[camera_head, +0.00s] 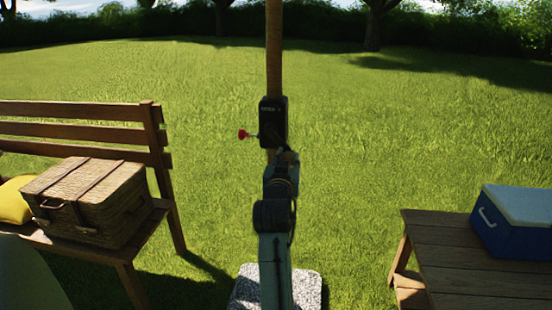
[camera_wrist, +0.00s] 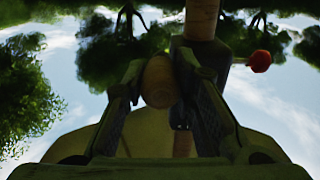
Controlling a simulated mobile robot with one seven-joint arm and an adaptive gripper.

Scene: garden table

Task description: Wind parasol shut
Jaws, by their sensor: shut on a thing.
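The parasol's wooden pole (camera_head: 274,45) stands upright in the middle of the head view, with a black crank housing (camera_head: 273,115) on it. A red knob (camera_head: 243,134) sticks out at the housing's left; in the wrist view it shows at the upper right (camera_wrist: 260,61). My gripper (camera_head: 281,156) is just below and in front of the housing. In the wrist view my gripper (camera_wrist: 160,95) has its fingers on both sides of a rounded wooden crank knob (camera_wrist: 160,82), shut on it. The crank arm is mostly hidden. The canopy is out of view.
A speckled stone base (camera_head: 248,286) sits at the pole's foot. At left, a wooden bench (camera_head: 85,130) bears a wicker basket (camera_head: 95,200) and a yellow cushion (camera_head: 14,200). At right, a wooden table (camera_head: 470,275) bears a blue and white cooler (camera_head: 515,220). Open lawn lies behind.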

